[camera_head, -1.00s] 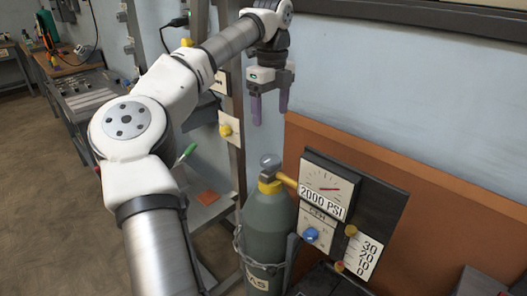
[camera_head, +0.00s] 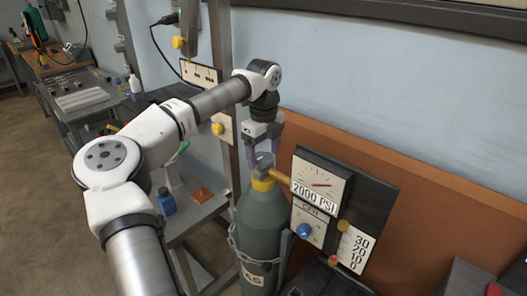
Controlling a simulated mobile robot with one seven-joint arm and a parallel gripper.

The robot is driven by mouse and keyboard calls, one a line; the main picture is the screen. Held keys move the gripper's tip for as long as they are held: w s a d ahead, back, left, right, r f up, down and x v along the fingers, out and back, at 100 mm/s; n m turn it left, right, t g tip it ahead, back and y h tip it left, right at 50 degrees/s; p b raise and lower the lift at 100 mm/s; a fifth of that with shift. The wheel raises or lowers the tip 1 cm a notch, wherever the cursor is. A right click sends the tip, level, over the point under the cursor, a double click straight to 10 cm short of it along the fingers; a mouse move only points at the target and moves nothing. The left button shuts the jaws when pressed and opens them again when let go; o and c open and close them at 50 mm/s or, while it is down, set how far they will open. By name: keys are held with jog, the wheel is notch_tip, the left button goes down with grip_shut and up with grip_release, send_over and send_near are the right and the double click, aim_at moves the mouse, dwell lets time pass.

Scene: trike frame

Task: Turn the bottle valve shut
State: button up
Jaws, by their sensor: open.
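The gas bottle (camera_head: 262,225) is a dark green cylinder, upright, with a chain around its body. Its grey valve knob (camera_head: 265,160) sits on top, above a yellow collar (camera_head: 263,184). My gripper (camera_head: 264,156) points down over the bottle's top with its two purple fingers apart. The fingertips are at about the knob's height, one on either side of it in the picture. I cannot tell whether they touch it.
A gauge panel reading 2000 PSI (camera_head: 322,184) stands right beside the bottle, joined by a brass pipe (camera_head: 284,177). It carries a blue knob (camera_head: 304,230). A metal post (camera_head: 225,100) rises behind my arm. A blue bottle (camera_head: 166,201) stands on the shelf at left.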

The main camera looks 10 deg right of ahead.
jog(key=c, duration=1)
jog(key=shift+o, duration=0.2)
